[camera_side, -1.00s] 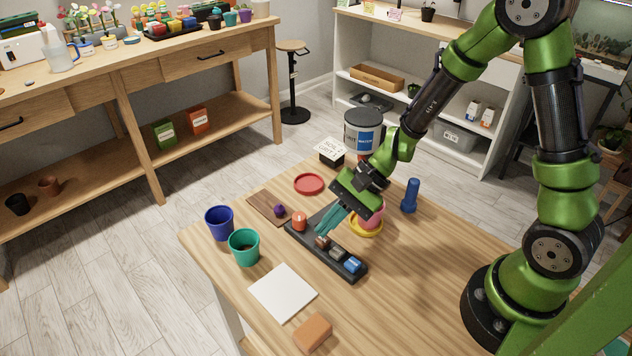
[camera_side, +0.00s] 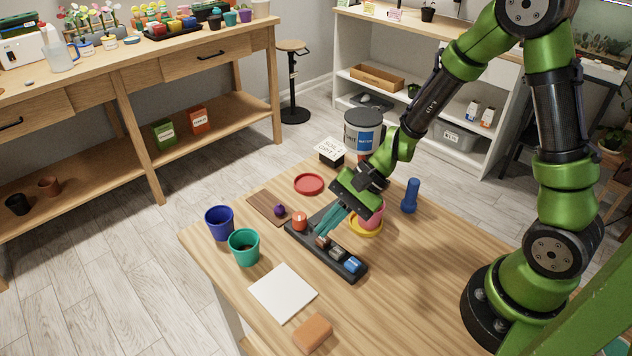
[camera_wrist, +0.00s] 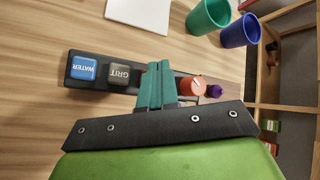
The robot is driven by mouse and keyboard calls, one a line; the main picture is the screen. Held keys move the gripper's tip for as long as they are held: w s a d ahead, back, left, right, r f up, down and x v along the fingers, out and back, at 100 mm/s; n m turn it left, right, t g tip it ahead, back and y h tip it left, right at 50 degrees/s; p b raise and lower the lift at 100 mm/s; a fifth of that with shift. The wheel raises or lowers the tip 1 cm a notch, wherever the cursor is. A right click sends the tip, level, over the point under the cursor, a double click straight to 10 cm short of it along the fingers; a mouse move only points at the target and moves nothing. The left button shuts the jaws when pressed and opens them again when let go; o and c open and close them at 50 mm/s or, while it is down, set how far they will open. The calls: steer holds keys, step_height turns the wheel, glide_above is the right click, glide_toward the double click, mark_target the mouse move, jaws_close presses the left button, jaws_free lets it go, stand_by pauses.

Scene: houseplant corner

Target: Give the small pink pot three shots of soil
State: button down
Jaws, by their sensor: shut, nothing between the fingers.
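The small pink pot (camera_side: 371,219) stands on a yellow saucer (camera_side: 364,231), partly hidden behind my gripper in the side view. In the wrist view the blue one (camera_wrist: 83,69) reads WATER and the grey one (camera_wrist: 119,74) reads GRIT. My gripper (camera_side: 321,234) is shut and empty, its teal fingertips at the brown button. Whether they touch it I cannot tell; the fingers hide that button in the wrist view.
A grey dispenser (camera_side: 360,142) with labels stands behind, beside a lettered card (camera_side: 331,149). A red saucer (camera_side: 309,184), blue pot (camera_side: 219,223), green pot (camera_side: 244,247), white sheet (camera_side: 283,293), orange-brown block (camera_side: 313,333) and blue bottle-like object (camera_side: 410,196) surround the bar. The table's right front is clear.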

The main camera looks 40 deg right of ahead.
mark_target(328, 238)
steer(key=shift+f, duration=0.1)
steer(key=shift+f, duration=0.35)
steer(key=shift+f, duration=0.5)
stand_by(0.8)
steer(key=shift+r, duration=0.95)
steer(key=shift+r, duration=0.1)
steer(key=shift+r, duration=2.4)
stand_by(0.6)
